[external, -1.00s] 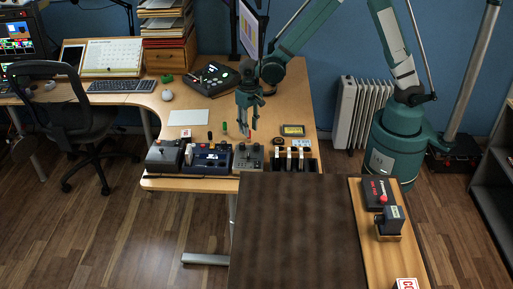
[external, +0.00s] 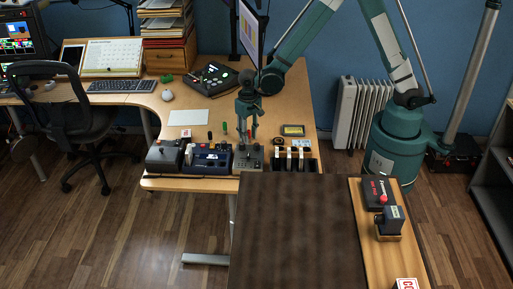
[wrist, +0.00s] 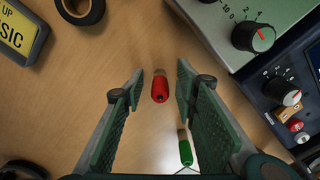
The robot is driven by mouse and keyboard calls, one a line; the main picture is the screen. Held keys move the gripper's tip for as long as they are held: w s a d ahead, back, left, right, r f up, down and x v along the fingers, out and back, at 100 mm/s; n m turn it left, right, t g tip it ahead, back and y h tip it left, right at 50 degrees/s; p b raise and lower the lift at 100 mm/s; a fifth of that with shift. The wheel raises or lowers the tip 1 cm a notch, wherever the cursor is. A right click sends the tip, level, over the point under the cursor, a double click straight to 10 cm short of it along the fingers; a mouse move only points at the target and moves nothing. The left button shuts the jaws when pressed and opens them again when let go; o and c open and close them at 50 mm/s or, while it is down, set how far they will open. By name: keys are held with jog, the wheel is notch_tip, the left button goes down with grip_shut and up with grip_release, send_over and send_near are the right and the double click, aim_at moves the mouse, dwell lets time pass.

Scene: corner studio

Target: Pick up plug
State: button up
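A small red plug (wrist: 160,90) with a metal tip lies on the wooden desk in the wrist view. It lies between the fingers of my gripper (wrist: 159,82), which are spread apart on either side of it with a gap to each. A green plug (wrist: 186,151) lies lower down, partly hidden by the right finger. In the external view my gripper (external: 248,138) points down over the desk, behind the row of control boxes. The green plug (external: 225,127) shows left of it; the red plug is hard to make out there.
A grey box with dials (wrist: 245,32) and a dark box with knobs (wrist: 285,85) stand close on the right in the wrist view. A black tape ring (wrist: 80,8) and a yellow-faced sign (wrist: 18,30) are at upper left. Bare desk (wrist: 60,110) lies left.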

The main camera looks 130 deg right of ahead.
aim_at(249, 130)
grip_shut()
jog(key=shift+r+p, duration=1.1)
jog(key=shift+r, duration=3.9)
